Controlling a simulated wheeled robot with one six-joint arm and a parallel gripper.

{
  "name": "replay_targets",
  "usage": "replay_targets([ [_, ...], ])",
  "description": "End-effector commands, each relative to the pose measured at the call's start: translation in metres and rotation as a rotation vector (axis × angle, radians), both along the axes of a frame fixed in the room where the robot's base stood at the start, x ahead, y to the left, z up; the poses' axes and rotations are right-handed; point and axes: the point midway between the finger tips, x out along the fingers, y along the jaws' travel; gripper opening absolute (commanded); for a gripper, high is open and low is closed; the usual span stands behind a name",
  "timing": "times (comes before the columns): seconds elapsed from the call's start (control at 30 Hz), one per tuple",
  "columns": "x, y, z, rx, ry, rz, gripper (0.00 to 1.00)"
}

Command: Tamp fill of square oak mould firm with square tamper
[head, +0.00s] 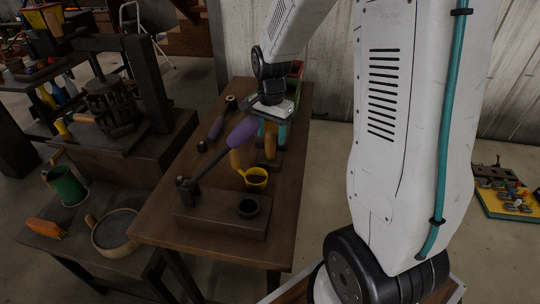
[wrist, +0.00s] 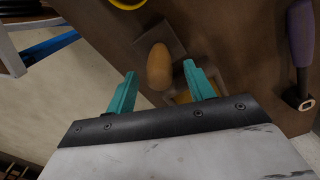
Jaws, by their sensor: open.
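My gripper (head: 272,134) is open over the far half of the bench, teal fingers pointing down. In the wrist view my gripper (wrist: 160,70) has its two fingers on either side of a rounded wooden handle (wrist: 158,66), with visible gaps. The handle stands on a dark square plate (wrist: 170,35), which looks like the square tamper; the handle also shows in the head view (head: 271,140). An ochre patch (wrist: 183,97) lies partly behind the right finger. It may be the fill of the square oak mould, but I cannot tell; the mould is not clearly seen.
Another purple-handled tool (wrist: 301,40) lies to the side. A round pan (head: 115,232) and green mug (head: 65,185) sit on a lower table.

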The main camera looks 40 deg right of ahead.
Motion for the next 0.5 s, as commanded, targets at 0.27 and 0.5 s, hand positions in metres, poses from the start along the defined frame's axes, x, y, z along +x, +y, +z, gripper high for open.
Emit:
replay_targets([
  [0.27, 0.000, 0.002, -0.021, 0.000, 0.000, 0.003, 0.53],
  [0.5, 0.000, 0.002, -0.020, 0.000, 0.000, 0.004, 0.28],
])
